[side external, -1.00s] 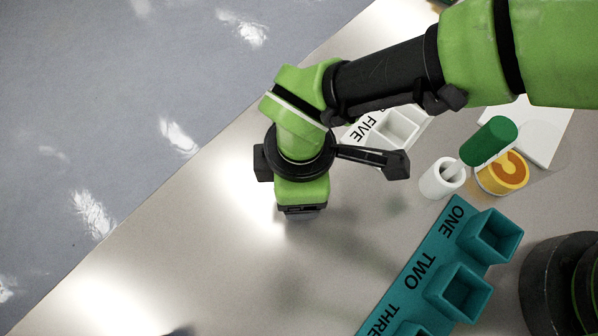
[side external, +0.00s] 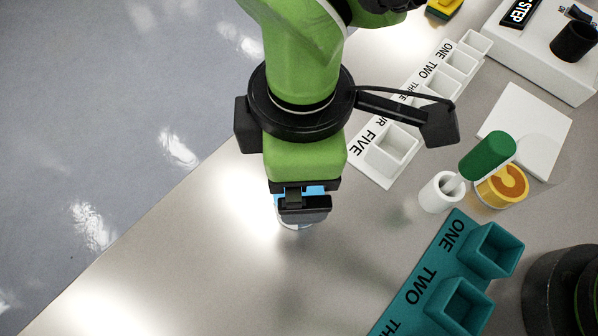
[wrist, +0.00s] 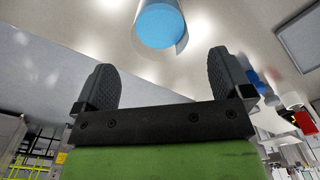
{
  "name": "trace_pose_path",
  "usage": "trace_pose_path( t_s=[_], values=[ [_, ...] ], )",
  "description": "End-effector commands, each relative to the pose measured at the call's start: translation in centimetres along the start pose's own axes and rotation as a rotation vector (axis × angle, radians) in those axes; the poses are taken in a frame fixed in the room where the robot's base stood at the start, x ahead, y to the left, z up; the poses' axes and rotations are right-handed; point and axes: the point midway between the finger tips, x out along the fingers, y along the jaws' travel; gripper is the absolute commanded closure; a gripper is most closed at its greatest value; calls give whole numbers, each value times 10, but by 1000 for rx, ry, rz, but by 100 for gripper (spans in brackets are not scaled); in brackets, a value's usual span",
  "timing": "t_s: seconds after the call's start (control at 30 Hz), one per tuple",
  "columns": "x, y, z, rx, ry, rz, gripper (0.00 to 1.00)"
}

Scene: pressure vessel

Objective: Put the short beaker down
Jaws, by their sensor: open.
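The short beaker (wrist: 160,25), clear with blue contents, shows at the top of the wrist view, beyond and between my fingertips and apart from both. In the side view, bits of its blue (side external: 315,190) show around my gripper (side external: 303,203), which hides most of it. My gripper also shows in the wrist view (wrist: 165,80), with its two dark fingers wide apart and nothing between them. The beaker's base is mostly hidden, so its contact with the table is hard to see.
A teal rack (side external: 408,300) with numbered square sockets stands at lower right. A white numbered rack (side external: 368,165) is behind it. The table (side external: 200,270) at left front is clear.

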Motion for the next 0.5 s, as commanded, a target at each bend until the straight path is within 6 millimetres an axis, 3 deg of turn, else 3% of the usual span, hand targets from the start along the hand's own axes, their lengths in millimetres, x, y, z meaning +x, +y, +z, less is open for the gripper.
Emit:
trace_pose_path(
  t_s=[0.13, 0.5],
  values=[
    [-17, 0, 0, -1, 2, 1, 3],
    [-27, 4, 2, 17, 6, 2, 3]
  ],
)
